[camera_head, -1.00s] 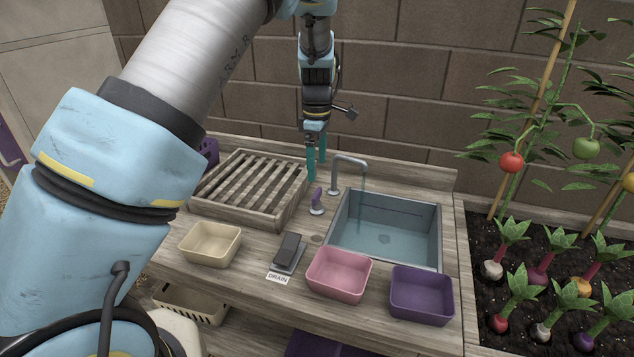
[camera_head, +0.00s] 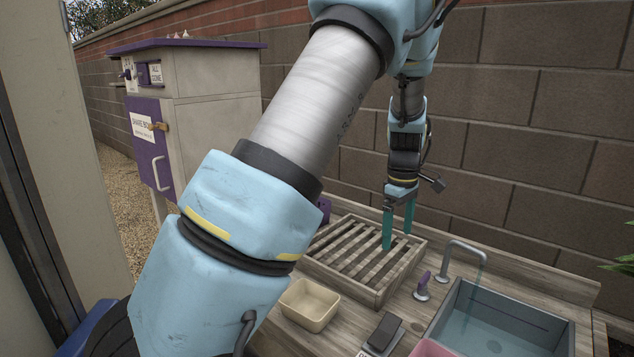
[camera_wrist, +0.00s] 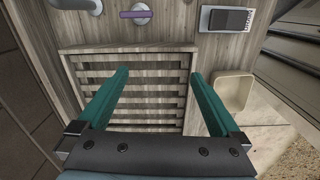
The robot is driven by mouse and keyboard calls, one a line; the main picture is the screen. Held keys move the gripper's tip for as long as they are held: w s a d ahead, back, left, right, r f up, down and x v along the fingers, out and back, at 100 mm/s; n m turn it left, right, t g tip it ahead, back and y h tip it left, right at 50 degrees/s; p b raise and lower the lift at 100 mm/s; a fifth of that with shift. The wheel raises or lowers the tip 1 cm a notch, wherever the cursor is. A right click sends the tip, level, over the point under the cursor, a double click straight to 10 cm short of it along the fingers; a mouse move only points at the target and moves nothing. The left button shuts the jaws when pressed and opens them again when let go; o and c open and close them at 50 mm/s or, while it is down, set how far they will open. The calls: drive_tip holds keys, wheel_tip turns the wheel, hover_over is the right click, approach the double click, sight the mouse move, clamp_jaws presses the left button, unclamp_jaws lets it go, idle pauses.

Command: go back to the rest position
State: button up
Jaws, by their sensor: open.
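My gripper (camera_head: 398,228) hangs fingers down over the slatted wooden rack on the counter in the head view. Its two teal fingers stand apart with nothing between them. In the wrist view my gripper (camera_wrist: 160,85) is above the slats, one finger on each side of the picture, and only the rack's wood shows between the tips. The rack (camera_head: 365,285) looks empty; it also shows in the wrist view (camera_wrist: 130,53). I cannot tell the exact height of the fingertips above it.
A sink (camera_head: 500,325) with a tap (camera_head: 465,248) is at right. A pink bin (camera_head: 435,349) is partly cut off. A share box cabinet (camera_head: 205,100) stands at left; a block wall is behind.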

drive_tip(key=s+a+r+m, duration=0.1)
drive_tip(key=a+m, duration=0.1)
drive_tip(key=a, duration=0.6)
drive_tip(key=s+a+r+m, duration=0.1)
drive_tip(key=s+a+m, duration=0.1)
drive_tip(key=a, duration=0.6)
drive_tip(key=s+a+m+t, duration=0.1)
drive_tip(key=s+a+m, duration=0.4)
drive_tip(key=s+a, duration=0.4)
drive_tip(key=a, duration=0.3)
drive_tip(key=shift+s+a+r+t, duration=0.25)
drive_tip(key=shift+s+r+t, duration=0.05)
drive_tip(key=shift+s+r, duration=0.1)
